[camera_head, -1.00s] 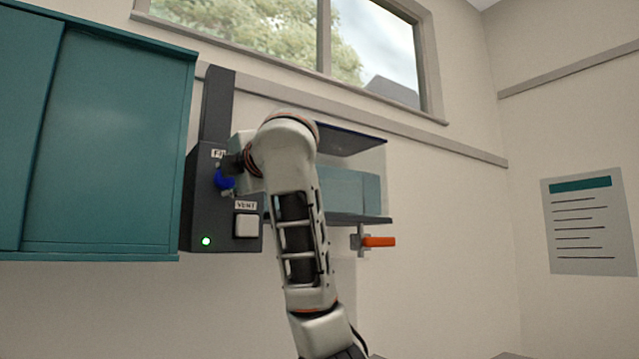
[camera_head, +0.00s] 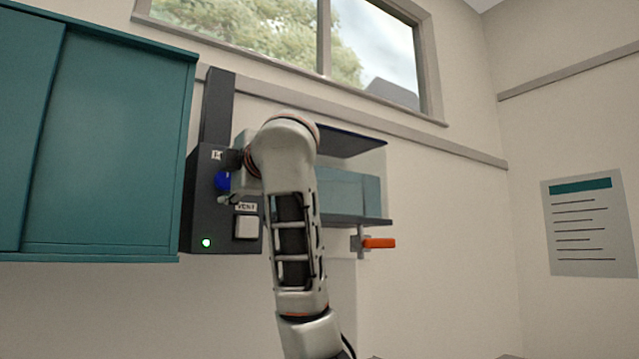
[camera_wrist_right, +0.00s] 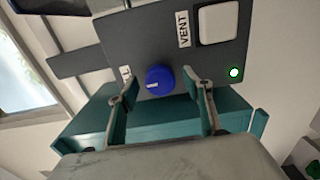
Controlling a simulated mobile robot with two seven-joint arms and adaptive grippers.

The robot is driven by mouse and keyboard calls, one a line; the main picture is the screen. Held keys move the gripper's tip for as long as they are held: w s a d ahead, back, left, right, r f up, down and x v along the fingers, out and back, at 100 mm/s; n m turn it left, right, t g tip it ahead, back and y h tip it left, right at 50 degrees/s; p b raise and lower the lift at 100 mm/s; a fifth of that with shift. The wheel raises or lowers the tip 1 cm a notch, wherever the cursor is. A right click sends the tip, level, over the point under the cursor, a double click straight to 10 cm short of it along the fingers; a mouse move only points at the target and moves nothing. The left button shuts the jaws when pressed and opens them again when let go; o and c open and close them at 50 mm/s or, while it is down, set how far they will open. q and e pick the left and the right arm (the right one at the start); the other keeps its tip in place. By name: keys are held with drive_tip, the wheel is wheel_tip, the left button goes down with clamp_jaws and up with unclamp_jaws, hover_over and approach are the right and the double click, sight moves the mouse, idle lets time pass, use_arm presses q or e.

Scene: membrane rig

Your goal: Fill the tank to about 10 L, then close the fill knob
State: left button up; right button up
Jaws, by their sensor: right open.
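The blue fill knob (camera_head: 222,181) sits on the dark control box (camera_head: 205,222) on the wall. In the right wrist view the knob (camera_wrist_right: 159,79) shows a white mark on its face and lies between and beyond the open fingers of my right gripper (camera_wrist_right: 162,98). The fingers look apart from the knob. In the head view my right gripper (camera_head: 228,190) is at the knob and partly hidden by its own wrist. The clear tank (camera_head: 350,192) on the right holds bluish water; my arm hides its left part and no scale is readable. My left gripper is not in view.
A white VENT button (camera_head: 245,227) and a lit green lamp (camera_head: 206,243) are on the box below the knob. An orange-handled valve (camera_head: 378,243) is under the tank. A teal cabinet (camera_head: 110,140) stands close on the left.

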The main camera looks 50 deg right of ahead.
drive_tip(key=b+v, duration=0.5)
drive_tip(key=v, duration=0.3)
drive_tip(key=shift+b, duration=0.4)
idle(0.5)
